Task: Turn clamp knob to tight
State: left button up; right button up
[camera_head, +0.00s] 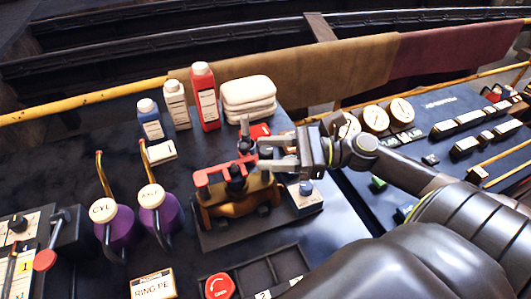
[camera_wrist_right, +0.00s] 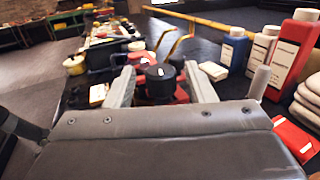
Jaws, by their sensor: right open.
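The black clamp knob (camera_head: 236,182) stands on the red clamp (camera_head: 209,176), over a brass-coloured body (camera_head: 240,207) on a dark base. In the right wrist view the black knob (camera_wrist_right: 160,78) with a white mark on top appears between and just ahead of my two grey fingers. My right gripper (camera_head: 261,153) reaches in from the right, close to the knob on its upper right side. It is open, with a finger on either side of the knob in the wrist view (camera_wrist_right: 160,90). I cannot tell whether a finger touches it. My left gripper is not in view.
Purple oil cans (camera_head: 117,228) stand left of the clamp. Red (camera_head: 205,98), white (camera_head: 177,106) and blue (camera_head: 150,124) bottles and stacked white pads (camera_head: 249,93) stand behind. A small box with a blue knob (camera_head: 305,199) sits right; a red button (camera_head: 219,287) is in front.

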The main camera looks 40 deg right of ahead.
jog(key=shift+w+a, duration=0.4)
jog(key=shift+a, duration=0.1)
jog(key=c, duration=0.9)
jog(key=shift+r+p, duration=0.15)
jog(key=shift+p, duration=0.4)
jog(key=shift+c, duration=0.2)
jog(key=m+t+h+p, duration=0.3)
jog(key=h+p, duration=0.1)
jog(key=p, duration=0.1)
jog(key=m+t+h+p, duration=0.3)
jog(key=m+h+p, duration=0.1)
jog(key=p, duration=0.2)
jog(key=shift+r, duration=0.15)
jog(key=m+t+h+p, duration=0.1)
jog(key=m+h+p, duration=0.1)
jog(key=h, duration=0.1)
jog(key=shift+f+m+t+h+p, duration=0.2)
jog(key=shift+m+h, duration=0.25)
jog(key=shift+h, duration=0.4)
jog(key=shift+f+m+t+h+p, duration=0.1)
jog(key=shift+m+h+p, duration=0.3)
jog(key=shift+h, duration=0.45)
